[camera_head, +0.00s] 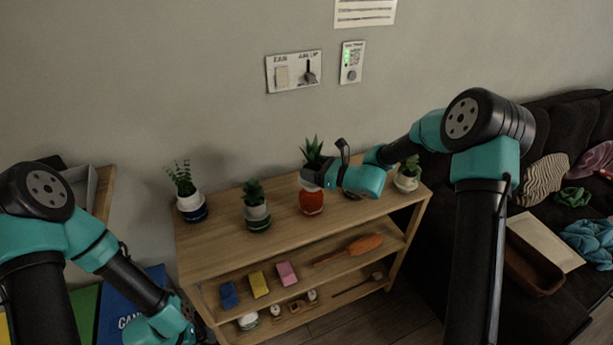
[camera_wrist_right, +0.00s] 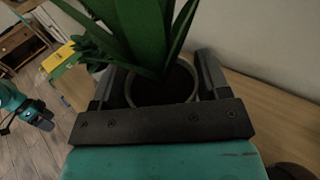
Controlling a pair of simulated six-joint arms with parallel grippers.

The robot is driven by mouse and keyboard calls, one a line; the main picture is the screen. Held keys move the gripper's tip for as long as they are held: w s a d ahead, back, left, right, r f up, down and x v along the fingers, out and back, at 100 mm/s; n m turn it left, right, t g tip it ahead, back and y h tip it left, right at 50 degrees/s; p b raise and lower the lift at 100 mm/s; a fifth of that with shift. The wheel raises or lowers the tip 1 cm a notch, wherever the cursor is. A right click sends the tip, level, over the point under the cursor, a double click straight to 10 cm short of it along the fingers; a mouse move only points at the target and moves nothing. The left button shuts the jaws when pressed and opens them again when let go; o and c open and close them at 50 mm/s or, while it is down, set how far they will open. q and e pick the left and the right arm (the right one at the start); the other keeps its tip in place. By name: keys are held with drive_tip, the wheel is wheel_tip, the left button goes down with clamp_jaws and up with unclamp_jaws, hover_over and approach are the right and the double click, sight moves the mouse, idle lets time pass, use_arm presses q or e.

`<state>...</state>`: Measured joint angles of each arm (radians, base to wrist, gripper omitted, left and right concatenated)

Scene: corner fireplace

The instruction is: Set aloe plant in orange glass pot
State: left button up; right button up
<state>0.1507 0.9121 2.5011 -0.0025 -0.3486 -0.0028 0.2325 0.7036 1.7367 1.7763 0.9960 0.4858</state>
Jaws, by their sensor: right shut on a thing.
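The aloe plant (camera_head: 312,150) has spiky green leaves and stands upright above the orange glass pot (camera_head: 311,202) on the shelf top. My right gripper (camera_head: 320,178) is shut on the aloe plant's light inner pot. The right wrist view shows the aloe's leaves (camera_wrist_right: 145,30) and dark soil between the two fingers (camera_wrist_right: 160,85). The inner pot looks to be at or just over the orange pot's mouth; the gripper hides how deep it sits. My left gripper (camera_wrist_right: 38,115) is small and dark at the left of the right wrist view, and its jaws cannot be made out.
Other potted plants stand on the wooden shelf (camera_head: 228,255): a tall one (camera_head: 190,206) at left, a succulent (camera_head: 257,212) beside the orange pot, and one (camera_head: 406,180) at right. Sponges and an orange duster (camera_head: 364,244) lie below. The wall is close behind; a dark sofa (camera_head: 560,115) stands right.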

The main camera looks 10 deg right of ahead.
drive_tip(key=shift+w+a+r, duration=0.1)
drive_tip(key=shift+w+a, duration=0.05)
drive_tip(key=shift+w, duration=0.05)
drive_tip(key=shift+f, duration=0.2)
drive_tip(key=shift+f, duration=3)
drive_tip(key=shift+f, duration=0.55)
drive_tip(key=o, duration=0.8)
drive_tip(key=shift+s, duration=0.1)
